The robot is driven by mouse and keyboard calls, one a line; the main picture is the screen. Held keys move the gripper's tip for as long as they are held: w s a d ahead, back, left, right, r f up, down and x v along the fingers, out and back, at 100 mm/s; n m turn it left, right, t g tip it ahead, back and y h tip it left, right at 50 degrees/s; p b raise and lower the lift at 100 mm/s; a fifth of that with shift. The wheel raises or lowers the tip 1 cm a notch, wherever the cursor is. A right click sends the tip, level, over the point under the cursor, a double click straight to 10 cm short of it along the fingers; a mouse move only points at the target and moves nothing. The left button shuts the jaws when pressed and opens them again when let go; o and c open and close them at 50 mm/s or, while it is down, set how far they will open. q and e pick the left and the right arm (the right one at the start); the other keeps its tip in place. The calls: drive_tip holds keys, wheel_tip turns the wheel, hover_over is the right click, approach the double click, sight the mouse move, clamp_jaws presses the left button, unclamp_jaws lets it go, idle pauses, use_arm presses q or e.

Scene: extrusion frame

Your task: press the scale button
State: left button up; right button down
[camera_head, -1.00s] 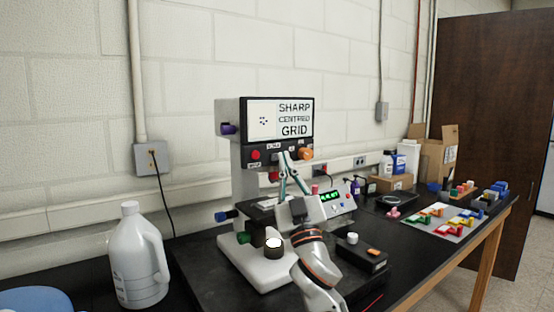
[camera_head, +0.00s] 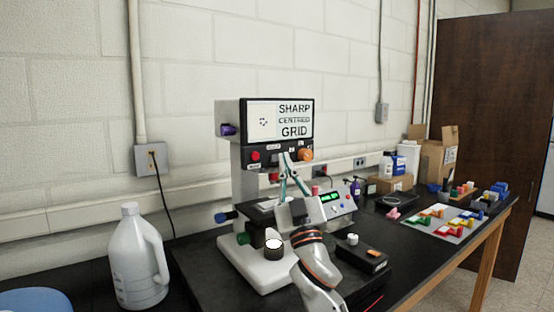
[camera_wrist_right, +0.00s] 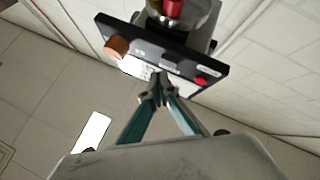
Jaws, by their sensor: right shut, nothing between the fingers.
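A microscope-like stand (camera_head: 240,185) has a screen (camera_head: 263,121) reading "SHARP CENTRED GRID" beside a small ring of dots. Below it a dark control panel (camera_head: 272,159) carries a red button (camera_head: 255,156), an orange knob (camera_head: 305,155) and small labelled buttons between. My right gripper (camera_head: 284,157) is shut and empty, its teal fingers pointing up at the panel's middle. In the right wrist view, the fingertips (camera_wrist_right: 157,93) are at or very close to the panel (camera_wrist_right: 165,54); they hide the button there, and contact cannot be told. My left gripper is not in view.
A black box with a white knob (camera_head: 352,240) is nearer. A white jug (camera_head: 137,258) stands at left. Coloured blocks (camera_head: 442,218) and cardboard boxes (camera_head: 437,160) are at the right.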

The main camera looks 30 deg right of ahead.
drive_tip(key=shift+w, duration=0.2)
drive_tip(key=shift+w, duration=0.25)
drive_tip(key=shift+w, duration=0.4)
idle(0.9)
drive_tip(key=shift+s, duration=0.85)
drive_tip(key=s+p, duration=0.2)
drive_tip(key=s, duration=0.3)
drive_tip(key=shift+d, duration=0.2)
